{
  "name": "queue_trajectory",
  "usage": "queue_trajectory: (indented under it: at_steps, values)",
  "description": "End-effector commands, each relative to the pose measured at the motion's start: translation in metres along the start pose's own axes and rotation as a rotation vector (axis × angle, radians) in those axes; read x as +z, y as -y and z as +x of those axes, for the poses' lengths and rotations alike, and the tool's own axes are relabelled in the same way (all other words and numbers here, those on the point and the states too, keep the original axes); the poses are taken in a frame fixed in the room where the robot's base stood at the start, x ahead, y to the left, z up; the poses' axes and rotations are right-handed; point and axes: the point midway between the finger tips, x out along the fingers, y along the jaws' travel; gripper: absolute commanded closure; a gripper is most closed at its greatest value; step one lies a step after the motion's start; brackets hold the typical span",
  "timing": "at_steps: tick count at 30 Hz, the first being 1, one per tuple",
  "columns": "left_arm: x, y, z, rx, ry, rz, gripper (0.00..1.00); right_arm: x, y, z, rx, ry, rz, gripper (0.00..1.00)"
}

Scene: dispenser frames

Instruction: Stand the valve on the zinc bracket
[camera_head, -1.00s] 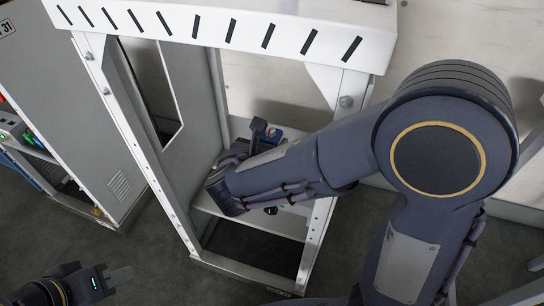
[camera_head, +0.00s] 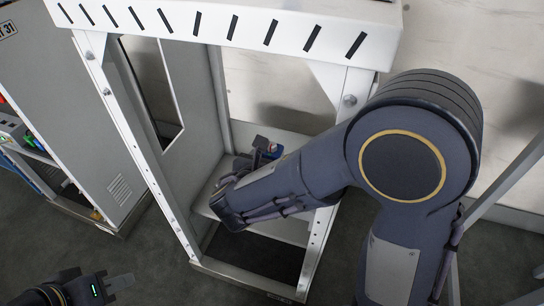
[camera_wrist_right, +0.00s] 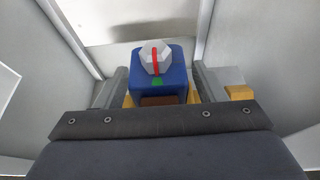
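The valve (camera_wrist_right: 173,83) is a blue block with a pale grey faceted knob, a red stripe and a green mark. In the right wrist view it sits between the two grey fingers of my right gripper (camera_wrist_right: 163,88), which press against its sides. My left gripper (camera_head: 118,283) is empty at the bottom left, seen edge-on. I cannot make out the zinc bracket for certain; my right arm covers much of the shelf.
A white frame (camera_head: 230,22) with posts and a grey side panel surrounds the right arm's reach. A low shelf (camera_head: 285,228) lies under the forearm. Yellow parts (camera_wrist_right: 240,92) show beside the right finger. A grey cabinet (camera_head: 100,150) stands at the left.

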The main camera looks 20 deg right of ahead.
Motion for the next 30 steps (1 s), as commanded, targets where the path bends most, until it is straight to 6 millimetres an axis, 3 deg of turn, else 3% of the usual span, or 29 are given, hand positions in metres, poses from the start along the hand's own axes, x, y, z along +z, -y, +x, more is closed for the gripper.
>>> queue_trajectory:
  at_steps: [8,21,30]
  values:
    - [-0.002,-0.002,-0.004,0.0,0.0,0.0,0.71,0.004,-0.001,-0.007,0.002,0.0,0.0,0.36]
    - [-0.009,-0.008,-0.018,0.0,0.0,0.0,0.71,0.005,-0.001,-0.094,0.005,0.001,-0.001,0.36]
    - [-0.01,-0.009,-0.02,0.0,0.0,0.0,0.71,0.003,0.0,-0.121,0.001,0.0,0.0,0.36]
